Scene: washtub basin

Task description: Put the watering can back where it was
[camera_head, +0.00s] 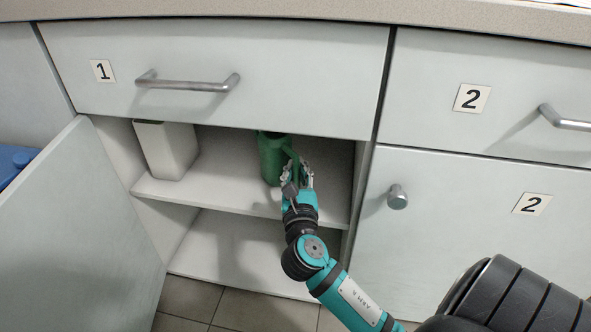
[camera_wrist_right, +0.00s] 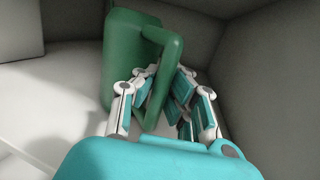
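The green watering can (camera_head: 272,158) stands roughly upright inside the open cabinet, on the upper shelf (camera_head: 225,188), right of its middle. My right gripper (camera_head: 298,175) reaches in from the front. In the wrist view its fingers (camera_wrist_right: 167,84) bend inward on both sides of the handle and look closed around it. The handle's lower part is partly hidden. I cannot tell whether the can's base touches the shelf. My left gripper is not in view.
A pale square container (camera_head: 166,150) stands on the same shelf at the left. The cabinet door (camera_head: 75,225) hangs open at the left. Drawer 1 (camera_head: 215,70) is shut above the opening. The shut door 2 (camera_head: 470,235) is at the right. The lower shelf (camera_head: 235,255) looks empty.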

